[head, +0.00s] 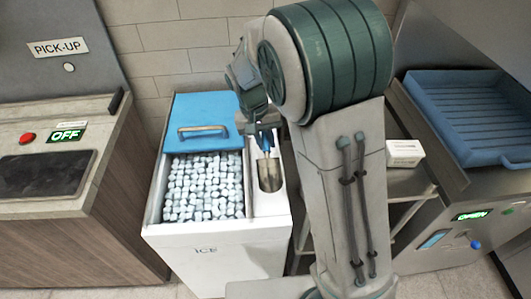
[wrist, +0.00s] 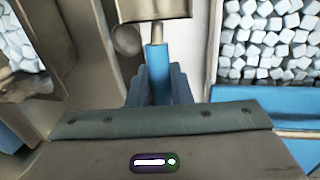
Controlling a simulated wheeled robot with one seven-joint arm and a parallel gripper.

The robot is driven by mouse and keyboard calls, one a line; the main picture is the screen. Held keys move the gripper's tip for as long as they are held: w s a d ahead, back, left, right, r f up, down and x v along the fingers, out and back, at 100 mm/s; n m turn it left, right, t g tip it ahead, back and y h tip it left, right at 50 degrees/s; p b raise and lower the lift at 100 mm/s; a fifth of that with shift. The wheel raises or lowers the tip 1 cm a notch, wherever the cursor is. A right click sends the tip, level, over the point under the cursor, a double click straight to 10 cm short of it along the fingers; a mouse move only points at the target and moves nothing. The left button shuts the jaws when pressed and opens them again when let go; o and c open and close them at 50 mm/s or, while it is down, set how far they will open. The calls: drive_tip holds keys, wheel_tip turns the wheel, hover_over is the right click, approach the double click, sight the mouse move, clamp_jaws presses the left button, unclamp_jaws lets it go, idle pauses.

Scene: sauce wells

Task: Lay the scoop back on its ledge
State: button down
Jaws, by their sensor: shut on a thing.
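The scoop has a metal head (head: 267,175) and a blue handle. In the wrist view the blue handle (wrist: 157,62) stands between my two fingers and the metal head (wrist: 155,9) lies beyond it. My gripper (head: 265,140) is shut on the handle, at the right side of the white ice bin (head: 215,262). The ledge (head: 272,184) is a narrow strip with a rounded recess, right of the ice. The scoop head shows over this recess, pointing down. I cannot tell whether it touches the ledge. My gripper also shows in the wrist view (wrist: 157,85).
Ice cubes (head: 203,187) fill the open front of the bin; a blue lid (head: 200,112) covers its back. A counter (head: 60,190) stands left. A small white box (head: 405,152) and a blue tray (head: 470,112) are right.

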sight(266, 152)
drive_tip(key=shift+a+x, duration=0.2)
drive_tip(key=shift+x, duration=0.65)
drive_tip(key=shift+a+x, duration=0.15)
drive_tip(key=shift+x, duration=0.65)
drive_tip(key=shift+a+x, duration=0.2)
drive_tip(key=shift+x, duration=0.65)
drive_tip(key=c, duration=1.3)
unclamp_jaws()
drive_tip(key=shift+f, duration=0.1)
drive_tip(key=v, duration=1.2)
drive_tip(key=s+d+t+y, duration=0.1)
drive_tip(key=s+d, duration=0.3)
drive_tip(key=s, duration=0.2)
drive_tip(key=s+d+r+t, duration=0.1)
drive_tip(key=s+d, duration=0.3)
drive_tip(key=s, duration=0.3)
drive_tip(key=s+d+r+t+y, duration=0.1)
drive_tip(key=s+d, duration=0.3)
drive_tip(key=s, duration=0.2)
drive_tip(key=shift+s+d+r+y, duration=0.15)
drive_tip(key=shift+s+d+y, duration=0.1)
drive_tip(key=shift+d+y, duration=0.05)
